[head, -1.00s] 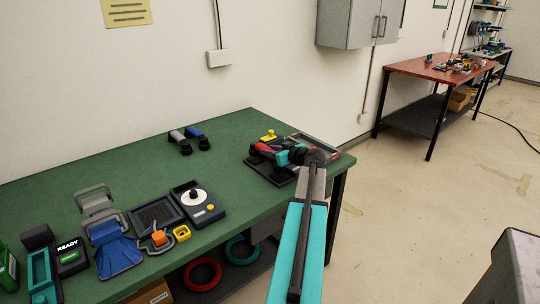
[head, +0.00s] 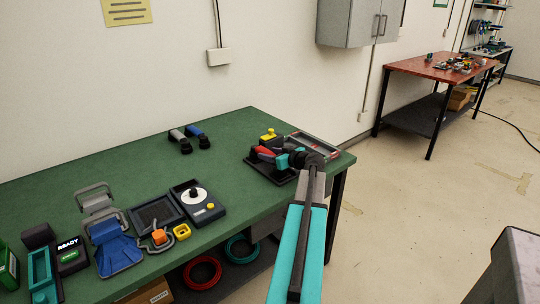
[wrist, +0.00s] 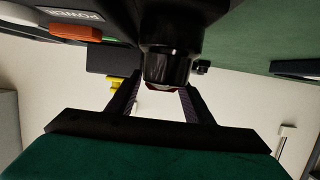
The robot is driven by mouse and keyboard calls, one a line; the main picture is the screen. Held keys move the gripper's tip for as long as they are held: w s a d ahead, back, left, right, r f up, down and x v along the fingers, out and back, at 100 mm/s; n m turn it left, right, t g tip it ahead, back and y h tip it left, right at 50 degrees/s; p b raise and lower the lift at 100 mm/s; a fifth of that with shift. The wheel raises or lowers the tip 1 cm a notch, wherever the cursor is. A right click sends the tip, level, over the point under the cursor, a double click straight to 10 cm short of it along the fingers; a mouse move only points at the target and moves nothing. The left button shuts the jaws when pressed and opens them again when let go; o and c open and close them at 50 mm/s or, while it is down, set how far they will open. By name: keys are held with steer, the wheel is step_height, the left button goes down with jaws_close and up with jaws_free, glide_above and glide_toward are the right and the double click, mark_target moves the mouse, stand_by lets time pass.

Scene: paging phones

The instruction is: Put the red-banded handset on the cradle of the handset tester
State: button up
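The red-banded handset (head: 265,151) shows red and black over a dark flat unit at the table's right end. My gripper (head: 291,159), with teal parts, is at the handset and appears shut on it. In the wrist view the fingers (wrist: 158,100) rise on both sides of a glossy black round end (wrist: 170,50) with a little red at its lower edge; the finger contact is hidden. The dark unit (head: 259,169) under the handset may be the handset tester; its cradle is hidden. Whether the handset touches it I cannot tell.
A yellow-topped item (head: 268,136) stands behind the handset, and a shallow tray (head: 325,150) lies to the right. Two other handsets, one grey-banded (head: 178,135) and one blue-banded (head: 195,131), lie at the back. Several devices crowd the left; the green table (head: 225,165) is clear between.

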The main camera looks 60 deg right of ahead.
steer(key=shift+r, duration=0.2)
steer(key=shift+s+a, duration=0.1)
steer(key=shift+s, duration=0.2)
steer(key=b+v, duration=0.1)
steer(key=v, duration=1)
steer(key=shift+s, duration=0.3)
stand_by(0.4)
